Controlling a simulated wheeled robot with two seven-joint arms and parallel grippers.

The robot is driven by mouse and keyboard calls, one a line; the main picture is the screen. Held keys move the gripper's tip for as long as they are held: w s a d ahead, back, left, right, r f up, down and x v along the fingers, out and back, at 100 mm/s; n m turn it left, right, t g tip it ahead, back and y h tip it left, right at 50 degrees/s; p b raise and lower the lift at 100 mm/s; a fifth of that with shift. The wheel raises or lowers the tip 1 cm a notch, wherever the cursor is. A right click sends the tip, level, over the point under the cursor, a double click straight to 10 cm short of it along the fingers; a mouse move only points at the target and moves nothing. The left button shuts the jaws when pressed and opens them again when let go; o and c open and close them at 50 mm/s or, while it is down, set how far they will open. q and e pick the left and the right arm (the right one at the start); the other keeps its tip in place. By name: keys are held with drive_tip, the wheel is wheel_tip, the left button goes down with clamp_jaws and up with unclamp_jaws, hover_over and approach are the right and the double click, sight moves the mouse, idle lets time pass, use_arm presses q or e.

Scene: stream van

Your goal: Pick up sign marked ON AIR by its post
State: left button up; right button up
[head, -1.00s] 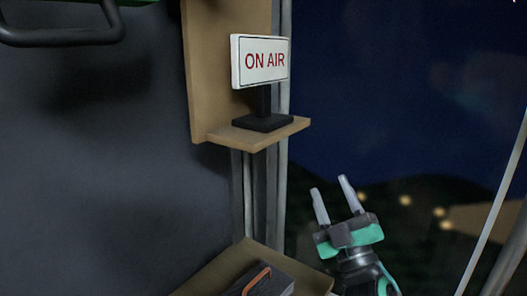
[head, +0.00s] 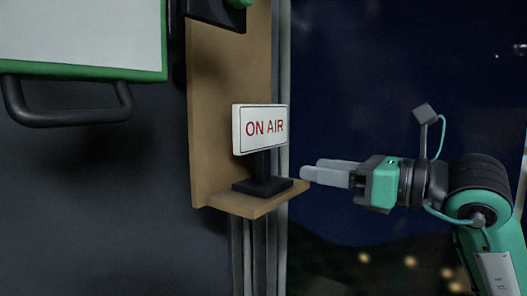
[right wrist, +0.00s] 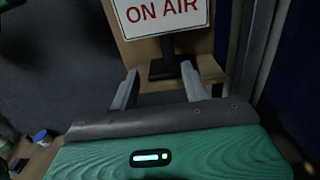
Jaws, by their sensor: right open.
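The white sign marked ON AIR (head: 260,128) stands upright on its short black post (head: 263,165) and square black base, on a small wooden shelf (head: 245,207). In the right wrist view the sign (right wrist: 160,12) is at the top, with its black post (right wrist: 168,48) between the two fingers in the picture. My right gripper (head: 330,172) points left in the head view, to the right of the post at about its height. It is open and empty, with a gap between it and the post. My left gripper is not in view.
A tall wooden back panel (head: 230,75) rises behind the shelf. A green-framed white board with a dark handle (head: 65,118) hangs at the upper left. A dark window (head: 390,60) lies behind my right arm. Small items lie low in the right wrist view (right wrist: 42,137).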

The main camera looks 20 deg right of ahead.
sight(268, 159)
drive_tip(key=shift+h, duration=0.3)
drive_tip(key=p+x, duration=0.1)
drive_tip(key=x, duration=0.1)
drive_tip(key=p+x, duration=0.1)
drive_tip(key=x, duration=0.2)
drive_tip(key=p+x, duration=0.1)
drive_tip(key=x, duration=0.2)
drive_tip(key=shift+w+d+r, duration=0.15)
drive_tip(key=shift+w+r, duration=0.15)
drive_tip(key=shift+w+a+p, duration=0.25)
drive_tip(key=shift+w+p, duration=0.15)
drive_tip(key=shift+p, duration=0.1)
drive_tip(key=p+x, duration=0.2)
drive_tip(key=x, duration=0.1)
drive_tip(key=shift+w, duration=0.25)
drive_tip(key=shift+w+a, duration=0.3)
drive_tip(key=shift+w, duration=0.15)
drive_tip(key=shift+f, duration=0.1)
clamp_jaws()
drive_tip(key=shift+d, duration=0.1)
